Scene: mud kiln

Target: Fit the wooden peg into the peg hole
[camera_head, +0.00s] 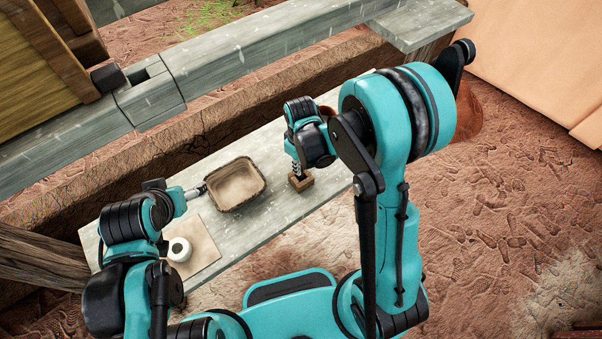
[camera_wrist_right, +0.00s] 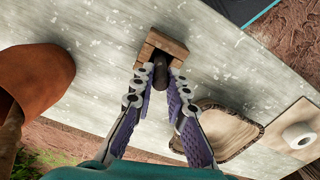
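The square wooden block with the peg hole (camera_wrist_right: 172,45) sits on the grey plank table. In the head view the block (camera_head: 301,183) is under my right gripper. A dark brown, rounded wooden peg (camera_wrist_right: 160,72) shows at the block's opening, between my right fingertips. My right gripper (camera_wrist_right: 161,75) points down with its purple-padded fingers closed in around the peg. How deep the peg sits in the hole is hidden. My left gripper (camera_head: 195,191) is near the left rim of a woven tray; its fingers are too small to read.
The shallow woven tray (camera_head: 262,183) lies on the table left of the block. A white roll (camera_head: 180,249) stands on a beige mat (camera_head: 205,246) at the table's left end. A terracotta pot (camera_wrist_right: 35,78) stands on the other side of the block. The table between block and tray is clear.

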